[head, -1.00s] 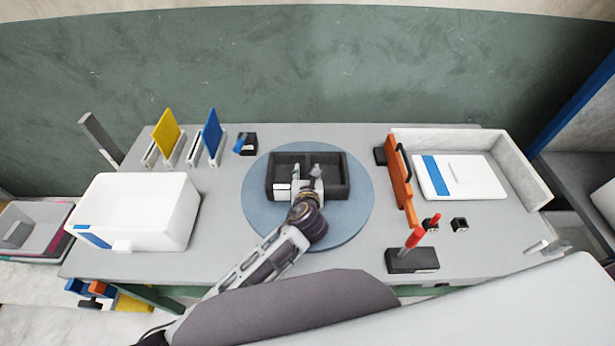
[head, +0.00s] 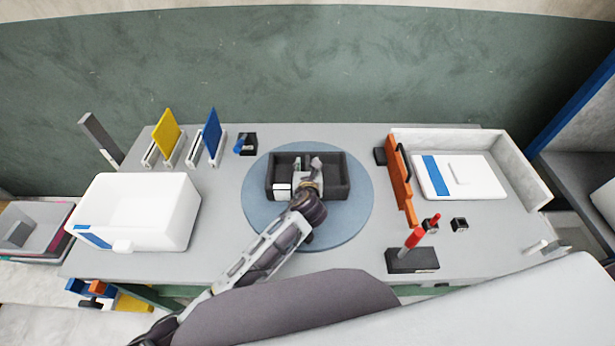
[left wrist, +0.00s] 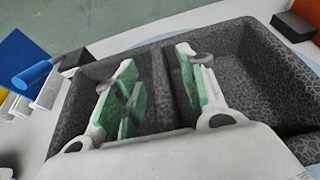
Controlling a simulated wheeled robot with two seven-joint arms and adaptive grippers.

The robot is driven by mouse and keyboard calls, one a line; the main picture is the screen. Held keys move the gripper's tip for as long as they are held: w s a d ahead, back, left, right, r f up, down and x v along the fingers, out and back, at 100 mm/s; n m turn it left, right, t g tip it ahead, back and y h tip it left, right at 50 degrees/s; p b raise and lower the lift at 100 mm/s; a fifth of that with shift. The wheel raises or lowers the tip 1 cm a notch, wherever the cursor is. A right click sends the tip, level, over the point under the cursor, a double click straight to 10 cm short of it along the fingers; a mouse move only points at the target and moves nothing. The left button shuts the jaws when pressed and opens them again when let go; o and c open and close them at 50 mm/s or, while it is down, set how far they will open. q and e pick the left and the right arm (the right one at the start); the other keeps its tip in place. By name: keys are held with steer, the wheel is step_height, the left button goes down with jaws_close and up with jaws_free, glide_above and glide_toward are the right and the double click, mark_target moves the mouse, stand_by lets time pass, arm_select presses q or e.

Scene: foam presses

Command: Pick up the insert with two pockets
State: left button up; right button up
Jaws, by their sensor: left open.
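The insert with two pockets (head: 338,190) is a dark grey, speckled foam block with a divider between its pockets. It lies on the round blue plate (head: 262,222) in the middle of the table. It fills much of the left wrist view (left wrist: 262,70). My left gripper (head: 306,164) is over the insert and is open. In the left wrist view its green-padded fingers (left wrist: 155,62) reach down on either side of the divider, with a gap between them. Contact with the foam cannot be made out. My right gripper is not seen.
A white bin (head: 150,225) stands at the left, with yellow (head: 166,130) and blue (head: 212,132) upright panels behind it. An orange panel (head: 400,185) and a walled tray (head: 522,172) stand at the right. A red-handled item on a dark base (head: 412,260) is at the front right.

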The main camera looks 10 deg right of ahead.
mark_target(307, 168)
arm_select(q)
steer(key=shift+w, duration=0.1)
stand_by(0.4)
jaws_close()
step_height(307, 168, up, 10)
stand_by(1.0)
stand_by(0.3)
